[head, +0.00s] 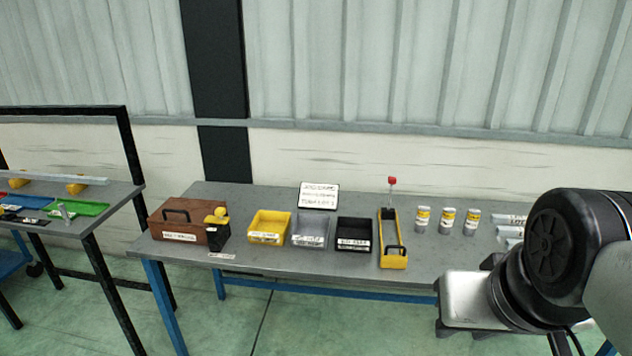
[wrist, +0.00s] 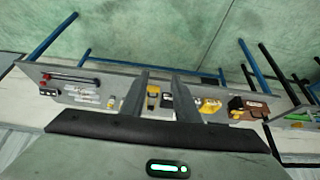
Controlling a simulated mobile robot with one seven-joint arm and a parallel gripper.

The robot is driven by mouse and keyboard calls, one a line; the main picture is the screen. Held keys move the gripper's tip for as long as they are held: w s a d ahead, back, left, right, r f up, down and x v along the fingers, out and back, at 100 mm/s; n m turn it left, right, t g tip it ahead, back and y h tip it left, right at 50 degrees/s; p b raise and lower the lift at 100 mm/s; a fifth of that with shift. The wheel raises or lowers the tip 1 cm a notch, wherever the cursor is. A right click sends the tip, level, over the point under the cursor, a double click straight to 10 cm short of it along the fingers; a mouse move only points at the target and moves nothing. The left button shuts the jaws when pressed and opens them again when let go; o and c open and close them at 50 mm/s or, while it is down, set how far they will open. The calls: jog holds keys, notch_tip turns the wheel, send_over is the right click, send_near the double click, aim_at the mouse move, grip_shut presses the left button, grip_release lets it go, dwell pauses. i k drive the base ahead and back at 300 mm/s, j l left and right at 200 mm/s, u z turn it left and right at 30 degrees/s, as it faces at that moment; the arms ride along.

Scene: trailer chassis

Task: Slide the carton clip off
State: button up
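A brown carton-like box (head: 180,228) with a black handle and a white label stands at the left end of the grey workbench (head: 360,210). A yellow part with a rounded knob (head: 217,216) sits at its right end; it may be the clip, but I cannot tell how it is fastened. The brown box also shows at the right in the wrist view (wrist: 248,110). My gripper (wrist: 160,75) is open and empty, its two fingers apart in the wrist view. In the head view it is at lower right, in front of the bench and far from the box.
Along the bench stand a yellow bin (head: 268,227), a grey bin (head: 310,230), a black bin (head: 354,234), a long yellow tray (head: 393,240) and three cans (head: 446,220). A white sign (head: 318,196) stands behind. A second table (head: 75,210) is at left.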

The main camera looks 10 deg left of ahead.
aim_at(219, 219)
jog(key=i+j, duration=0.2)
jog(key=j, duration=0.2)
jog(key=i+j, duration=0.15)
jog(key=j, duration=0.3)
jog(key=i+j, duration=0.2)
jog(key=j, duration=0.2)
jog(key=i+j, duration=0.15)
jog(key=j, duration=0.3)
jog(key=i+j, duration=0.2)
jog(key=j, duration=0.2)
jog(key=i+j, duration=0.2)
jog(key=j, duration=0.2)
jog(key=i+j, duration=0.15)
jog(key=j, duration=0.3)
jog(key=i+j, duration=0.2)
jog(key=j, duration=0.2)
